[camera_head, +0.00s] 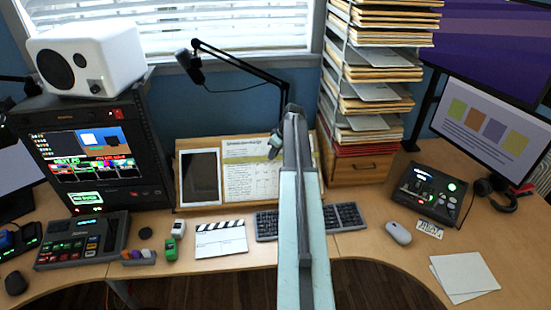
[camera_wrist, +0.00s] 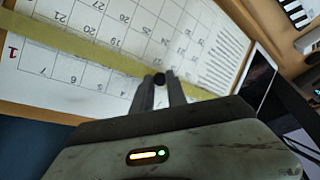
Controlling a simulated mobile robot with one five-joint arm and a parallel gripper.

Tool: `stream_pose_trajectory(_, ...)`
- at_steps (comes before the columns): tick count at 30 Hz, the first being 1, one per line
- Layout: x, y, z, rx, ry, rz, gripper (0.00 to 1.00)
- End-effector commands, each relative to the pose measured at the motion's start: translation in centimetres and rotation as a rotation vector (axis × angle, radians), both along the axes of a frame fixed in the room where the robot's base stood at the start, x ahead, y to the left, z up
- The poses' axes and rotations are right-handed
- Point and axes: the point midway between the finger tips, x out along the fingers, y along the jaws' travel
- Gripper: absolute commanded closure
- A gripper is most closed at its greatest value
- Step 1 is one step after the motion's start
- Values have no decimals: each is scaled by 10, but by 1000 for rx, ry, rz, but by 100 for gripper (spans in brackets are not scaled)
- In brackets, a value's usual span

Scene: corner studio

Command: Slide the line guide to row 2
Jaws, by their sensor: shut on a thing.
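The calendar sheet (camera_head: 250,180) stands on a wooden holder in the head view, and it fills the upper left of the wrist view (camera_wrist: 120,32). The line guide (camera_wrist: 85,50) is a yellow strip lying across the sheet, seen in the wrist view. It lies between the dates 6 and 7 and the row with 19, 20 and 21. My gripper (camera_wrist: 161,88) is shut on the guide's small dark knob (camera_wrist: 159,79) at the strip. In the head view my gripper (camera_head: 275,146) is at the sheet's upper right, its fingertips hard to make out.
A dark tablet (camera_head: 200,177) stands left of the sheet. A microphone arm (camera_head: 240,68) reaches in above. A tall paper stack (camera_head: 372,70) stands close on the right. A keyboard (camera_head: 342,216) and clapperboard (camera_head: 220,238) lie in front.

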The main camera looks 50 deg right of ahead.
Motion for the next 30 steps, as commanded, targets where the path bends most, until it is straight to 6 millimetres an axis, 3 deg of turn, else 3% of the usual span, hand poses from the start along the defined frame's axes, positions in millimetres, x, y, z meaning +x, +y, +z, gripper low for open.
stream_pose_trajectory(7, 0, 0, -1, 0, 0, 0, 100)
stream_pose_trajectory(8, 0, 0, -1, 0, 0, 0, 74)
stream_pose_trajectory(9, 0, 0, -1, 0, 0, 0, 72)
stream_pose_trajectory(20, -2, 0, 4, 0, 0, -1, 72)
stream_pose_trajectory(30, -22, -1, 58, 0, -1, -1, 72)
